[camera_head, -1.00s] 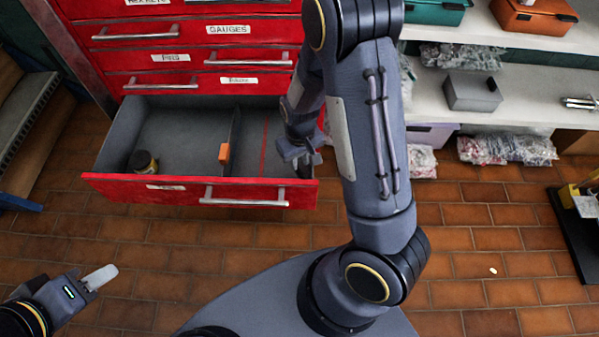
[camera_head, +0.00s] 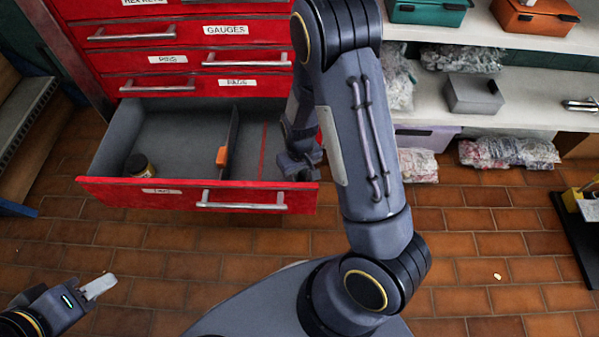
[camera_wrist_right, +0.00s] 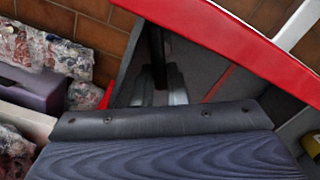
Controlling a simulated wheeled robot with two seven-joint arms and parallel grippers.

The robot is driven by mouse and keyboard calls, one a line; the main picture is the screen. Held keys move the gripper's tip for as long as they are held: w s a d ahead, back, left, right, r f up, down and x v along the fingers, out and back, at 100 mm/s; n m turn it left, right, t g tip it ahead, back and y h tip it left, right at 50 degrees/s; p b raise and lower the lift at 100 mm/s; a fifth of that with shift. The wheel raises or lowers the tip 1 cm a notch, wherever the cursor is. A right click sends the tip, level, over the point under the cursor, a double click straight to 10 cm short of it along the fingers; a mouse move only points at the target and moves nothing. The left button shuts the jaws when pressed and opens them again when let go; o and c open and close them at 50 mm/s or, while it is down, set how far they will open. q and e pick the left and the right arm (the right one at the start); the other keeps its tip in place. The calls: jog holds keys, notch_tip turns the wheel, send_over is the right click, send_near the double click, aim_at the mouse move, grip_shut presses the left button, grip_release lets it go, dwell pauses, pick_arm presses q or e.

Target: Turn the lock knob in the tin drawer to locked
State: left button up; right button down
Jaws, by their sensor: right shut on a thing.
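The open tin drawer (camera_head: 130,194) has a red front and a grey inside, with a divider carrying an orange piece (camera_head: 221,156). My right gripper (camera_head: 302,172) reaches down into the drawer's right compartment, near the front right corner. In the right wrist view its fingers (camera_wrist_right: 159,88) are closed on a dark upright piece, which looks like the lock knob (camera_wrist_right: 157,48). The knob is hidden in the head view, and its setting cannot be read. My left gripper (camera_head: 100,286) hangs over the floor at lower left, apart from everything; its finger gap is unclear.
A small dark jar (camera_head: 140,166) stands in the drawer's left compartment. A red line (camera_head: 263,150) marks the drawer floor left of my right gripper. Closed red drawers rise behind. Shelves with a grey box (camera_head: 473,95) stand at right.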

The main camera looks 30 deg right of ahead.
jog(key=shift+m, duration=0.3)
jog(key=shift+d+r+m+p, duration=0.1)
jog(key=shift+d+m+p, duration=0.1)
jog(key=shift+m+p, duration=0.6)
jog(key=shift+s+d+m+p, duration=0.15)
jog(key=shift+m+p, duration=0.4)
jog(key=shift+m, duration=1.25)
jog(key=c, duration=1.7)
grip_release()
jog(key=shift+d, duration=0.1)
